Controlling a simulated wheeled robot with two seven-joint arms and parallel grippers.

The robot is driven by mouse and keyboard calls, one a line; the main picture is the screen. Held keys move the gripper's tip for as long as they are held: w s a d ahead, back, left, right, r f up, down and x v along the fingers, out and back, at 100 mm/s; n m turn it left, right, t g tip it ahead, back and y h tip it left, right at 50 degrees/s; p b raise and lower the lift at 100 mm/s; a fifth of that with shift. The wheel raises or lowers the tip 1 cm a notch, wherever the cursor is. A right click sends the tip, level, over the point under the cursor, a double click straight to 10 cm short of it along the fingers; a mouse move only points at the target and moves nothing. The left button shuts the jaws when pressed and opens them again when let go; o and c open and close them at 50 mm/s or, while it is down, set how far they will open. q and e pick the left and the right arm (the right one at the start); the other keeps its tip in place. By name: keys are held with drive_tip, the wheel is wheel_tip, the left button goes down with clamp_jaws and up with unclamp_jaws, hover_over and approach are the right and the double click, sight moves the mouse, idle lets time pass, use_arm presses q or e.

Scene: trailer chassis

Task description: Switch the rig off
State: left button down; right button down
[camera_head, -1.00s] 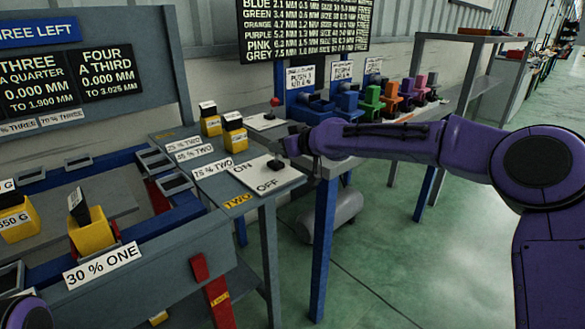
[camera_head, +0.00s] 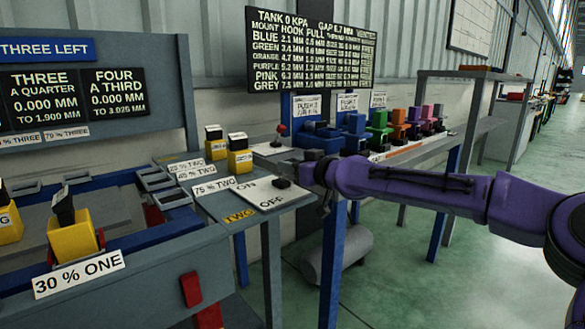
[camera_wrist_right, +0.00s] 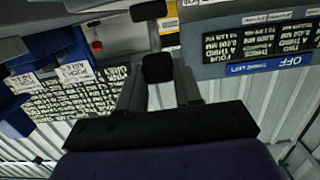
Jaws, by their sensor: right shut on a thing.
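The switch plate (camera_head: 262,194) marked ON and OFF lies on the grey bench marked TWO. Its black switch knob (camera_head: 281,183) sits low at the plate's right side, in front of my right gripper (camera_head: 300,176). In the right wrist view, my right gripper (camera_wrist_right: 158,85) is shut on the black knob (camera_wrist_right: 158,68), which sits between the two fingers. The head view does not show clearly which way the lever leans. My left gripper is not in view.
A red-topped lever (camera_head: 281,130) stands on a plate behind the switch. Yellow weights (camera_head: 239,160) stand to its left. Coloured blocks (camera_head: 380,125) line the bench at the right. A grey tank (camera_head: 338,252) lies below. The green floor at the right is clear.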

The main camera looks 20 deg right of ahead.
drive_tip(key=c, duration=0.8)
unclamp_jaws()
drive_tip(key=shift+w, duration=0.1)
drive_tip(key=shift+o, duration=0.2)
drive_tip(key=v, duration=1)
drive_tip(key=shift+s+p, duration=0.3)
drive_tip(key=shift+d, duration=0.15)
